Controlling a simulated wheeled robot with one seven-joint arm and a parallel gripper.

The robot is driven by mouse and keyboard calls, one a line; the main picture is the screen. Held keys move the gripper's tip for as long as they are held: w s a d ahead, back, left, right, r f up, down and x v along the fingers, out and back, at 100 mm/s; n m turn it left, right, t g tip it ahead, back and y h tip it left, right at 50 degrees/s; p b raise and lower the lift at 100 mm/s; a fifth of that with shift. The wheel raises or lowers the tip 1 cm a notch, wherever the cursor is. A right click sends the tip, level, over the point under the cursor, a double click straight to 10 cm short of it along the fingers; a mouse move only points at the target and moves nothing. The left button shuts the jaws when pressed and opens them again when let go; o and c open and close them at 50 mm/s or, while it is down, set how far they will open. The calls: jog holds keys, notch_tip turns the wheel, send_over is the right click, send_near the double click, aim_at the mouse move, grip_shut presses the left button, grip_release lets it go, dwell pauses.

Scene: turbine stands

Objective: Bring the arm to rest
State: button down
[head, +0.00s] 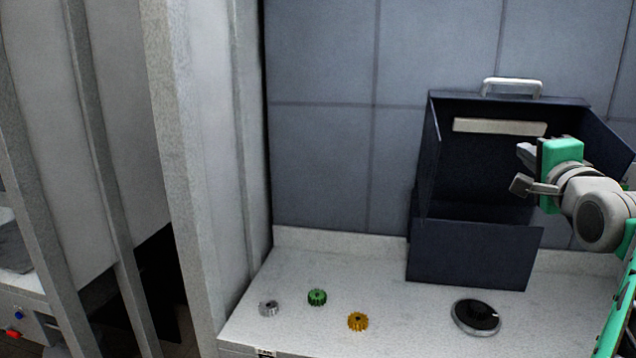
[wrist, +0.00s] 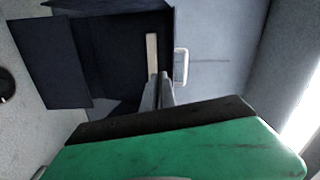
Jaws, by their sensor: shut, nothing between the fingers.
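My gripper (head: 524,169) is at the right of the head view, raised above the counter in front of the dark blue box. It is shut and holds nothing. In the wrist view my gripper's fingers (wrist: 159,90) lie close together, pointing toward the box (wrist: 55,60). My arm reaches in from the right edge of the head view.
The open box (head: 474,250) has a light handle (head: 512,87) on top and a pale bar (head: 499,127) inside. A silver gear (head: 268,308), green gear (head: 317,297), orange gear (head: 357,321) and dark round disc (head: 476,317) lie on the pale counter (head: 410,315).

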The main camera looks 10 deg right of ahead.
jog(key=w+a+f+n+g+y, duration=0.2)
jog(key=a+f+n+g, duration=0.15)
jog(key=a+f, duration=0.55)
jog(key=w+a+f+n+g+y, duration=0.2)
jog(key=a+f+n, duration=0.3)
jog(key=a+f, duration=0.45)
jog(key=s+a+f+n+g+y, duration=0.1)
jog(key=s+a+f+n+g, duration=0.3)
jog(key=s+a+f, duration=0.3)
jog(key=s+a+f+n+g, duration=0.4)
jog(key=s+f, duration=0.6)
jog(key=f, duration=0.6)
jog(key=a+n, duration=0.2)
jog(key=n, duration=0.1)
jog(key=shift+s+a+g+y, duration=0.3)
jog(key=shift+a+g+y, duration=0.05)
jog(key=shift+y, duration=0.05)
